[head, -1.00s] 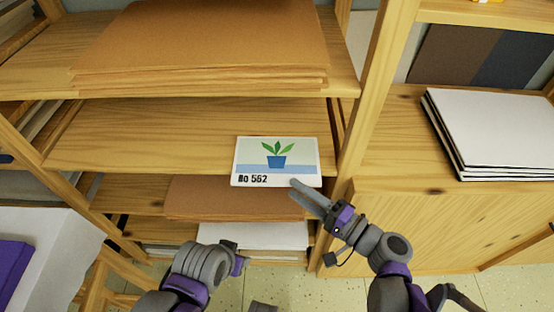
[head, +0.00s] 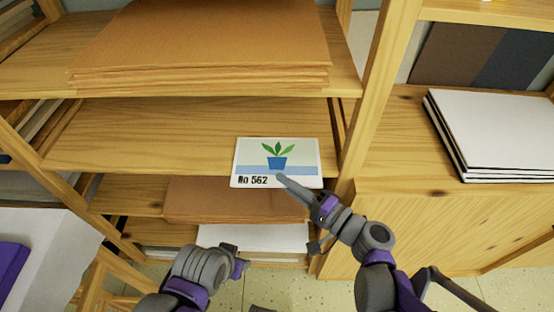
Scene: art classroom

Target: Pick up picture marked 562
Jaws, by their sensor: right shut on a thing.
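The picture marked "No 562" (head: 306,158) is a small white-bordered card with a green plant in a blue pot. It lies flat at the front edge of a wooden shelf (head: 190,132), its near edge at or slightly over the shelf's edge. My right gripper (head: 283,180) is at the picture's near edge, right of the number, with its fingers shut on that edge. The fingers cover a small part of the picture's lower border. My left arm shows at the bottom, left of centre, but I cannot make out its fingertips.
Brown sheets (head: 200,45) are stacked on the shelf above. More brown sheets (head: 215,200) and white paper (head: 260,237) lie on lower shelves. A wooden upright (head: 375,100) stands right of the picture. White boards (head: 490,125) lie on the right cabinet.

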